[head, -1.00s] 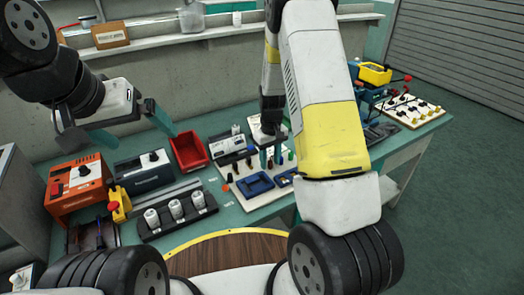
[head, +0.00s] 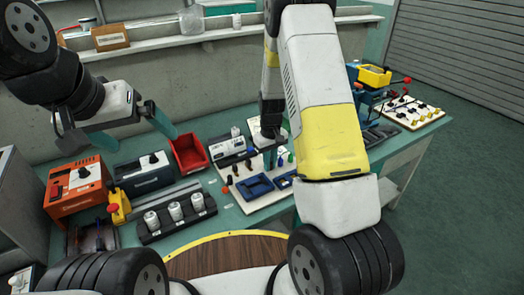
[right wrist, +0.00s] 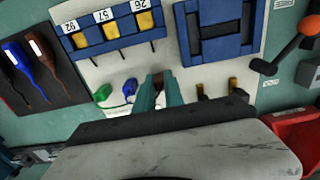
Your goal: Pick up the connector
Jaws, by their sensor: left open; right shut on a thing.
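My right gripper (right wrist: 160,90) is in the middle of the right wrist view, its teal fingers close together over the white board. It is shut on a small connector (right wrist: 157,80), of which only a brownish sliver shows between the fingers. A green connector (right wrist: 103,93) and a blue connector (right wrist: 130,87) stand to its left; two dark and orange posts stand to its right. In the head view the right gripper (head: 270,158) is down at the board, partly hidden by my arm. My left gripper (head: 118,125) is open and empty above the back left of the bench.
The white board (right wrist: 180,65) also carries a blue frame (right wrist: 220,30) and a blue rack with numbered yellow slots (right wrist: 110,38). A red bin (head: 190,155), an orange unit (head: 75,187) and a rack with white cylinders (head: 175,215) stand on the bench (head: 232,215).

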